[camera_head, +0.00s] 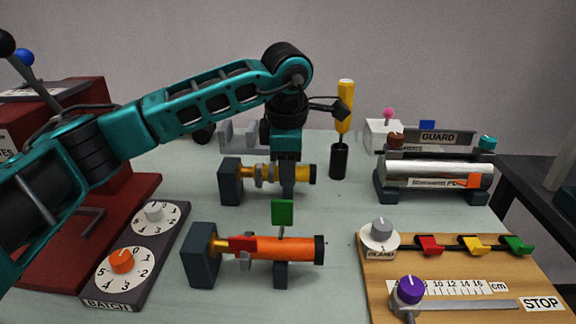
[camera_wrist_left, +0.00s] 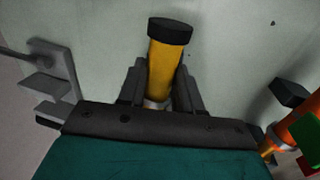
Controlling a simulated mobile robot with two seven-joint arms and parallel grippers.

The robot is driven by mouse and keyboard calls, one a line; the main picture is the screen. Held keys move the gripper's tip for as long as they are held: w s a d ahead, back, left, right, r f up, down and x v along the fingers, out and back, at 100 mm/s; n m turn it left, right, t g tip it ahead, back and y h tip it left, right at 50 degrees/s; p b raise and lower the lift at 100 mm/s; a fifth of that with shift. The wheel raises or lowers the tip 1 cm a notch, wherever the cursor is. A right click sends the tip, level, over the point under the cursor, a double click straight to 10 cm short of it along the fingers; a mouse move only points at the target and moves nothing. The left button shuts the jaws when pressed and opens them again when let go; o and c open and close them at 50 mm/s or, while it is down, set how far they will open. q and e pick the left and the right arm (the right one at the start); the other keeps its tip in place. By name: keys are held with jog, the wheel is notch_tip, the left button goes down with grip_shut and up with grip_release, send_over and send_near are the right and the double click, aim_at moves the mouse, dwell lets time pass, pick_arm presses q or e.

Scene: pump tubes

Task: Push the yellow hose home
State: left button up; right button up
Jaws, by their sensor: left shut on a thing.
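The yellow hose (camera_head: 302,173) lies level in the middle of the bench, its black-ringed end facing right. On its left a grey clamp (camera_head: 262,175) and a thinner brass-coloured stub lead to a dark block (camera_head: 230,182). My left gripper (camera_head: 287,174) comes down from above and is shut on the hose. In the left wrist view the yellow hose (camera_wrist_left: 163,68) sits between the two dark fingers (camera_wrist_left: 160,88), with a silvery band near the gripper body. The fingers partly hide the joint, so I cannot tell how far the hose sits on the stub. My right gripper is not in view.
An orange hose (camera_head: 290,250) on its own block (camera_head: 200,255) lies in front, with a red tab and green flag (camera_head: 282,213). A yellow-handled screwdriver (camera_head: 345,110) stands behind right. A dial panel (camera_head: 135,255) is left; a wooden board (camera_head: 450,265) is front right.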

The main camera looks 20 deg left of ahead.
aim_at(272, 167)
pick_arm(q)
grip_shut()
jog(key=shift+s+a, duration=0.2)
jog(key=shift+a, duration=0.55)
jog(key=shift+s+a, duration=0.2)
jog(key=shift+a, duration=0.5)
jog(key=o, duration=0.7)
grip_release()
jog(key=shift+o, duration=0.2)
jog(key=shift+r, duration=0.1)
